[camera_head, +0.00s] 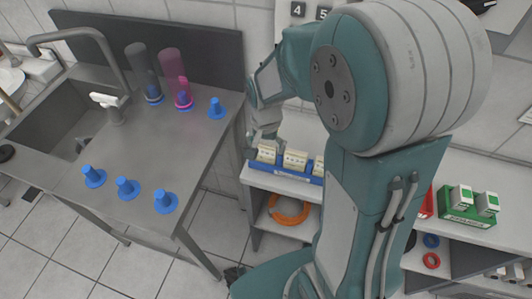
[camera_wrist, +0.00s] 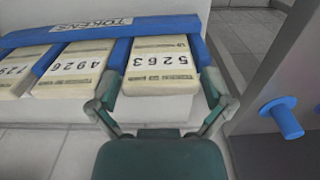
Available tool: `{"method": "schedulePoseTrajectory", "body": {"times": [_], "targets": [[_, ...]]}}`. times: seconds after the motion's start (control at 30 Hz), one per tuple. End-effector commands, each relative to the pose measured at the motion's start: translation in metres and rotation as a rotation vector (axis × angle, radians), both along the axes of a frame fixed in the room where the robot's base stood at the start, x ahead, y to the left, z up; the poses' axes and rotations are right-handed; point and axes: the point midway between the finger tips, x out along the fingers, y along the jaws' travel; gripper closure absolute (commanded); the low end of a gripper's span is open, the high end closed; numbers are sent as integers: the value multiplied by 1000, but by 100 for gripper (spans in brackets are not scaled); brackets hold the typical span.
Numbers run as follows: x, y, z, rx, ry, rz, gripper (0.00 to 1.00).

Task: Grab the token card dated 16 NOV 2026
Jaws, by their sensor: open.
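A blue holder labelled TOKENS (camera_wrist: 195,22) stands on a white shelf and holds cream token cards. In the wrist view, the right card (camera_wrist: 162,58) reads 5263, the middle card (camera_wrist: 75,68) reads 4926, and the left card (camera_wrist: 18,70) shows only part of its number. The date print is too small to read. My gripper (camera_wrist: 160,92) is open, with one finger on each side of the near end of the 5263 card; whether they touch it I cannot tell. In the head view, the cards (camera_head: 295,159) show below my gripper (camera_head: 263,143), and my arm hides part of the row.
A steel sink counter (camera_head: 150,150) with several blue pegs (camera_head: 165,201) stands at the left. An orange ring (camera_head: 289,210) lies on the shelf below the cards. A green holder (camera_head: 465,208) with white boxes stands at the right.

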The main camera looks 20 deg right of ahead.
Motion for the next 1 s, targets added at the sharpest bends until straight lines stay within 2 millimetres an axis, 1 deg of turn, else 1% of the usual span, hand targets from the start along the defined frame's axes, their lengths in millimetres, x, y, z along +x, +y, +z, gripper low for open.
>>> {"method": "schedulePoseTrajectory", "body": {"times": [0.07,0.1,0.17,0.2,0.5,0.6,0.67,0.9,1.0], "targets": [[0,0,0,0,0,0,0],[0,0,0,0,0,0,18],[0,0,0,0,0,0,45],[0,0,0,0,0,0,55],[0,0,0,0,1,0,56],[0,0,6,-1,-1,1,56],[1,0,13,0,-2,0,56],[1,0,63,0,-5,0,56],[1,0,81,0,-5,0,56]]}}
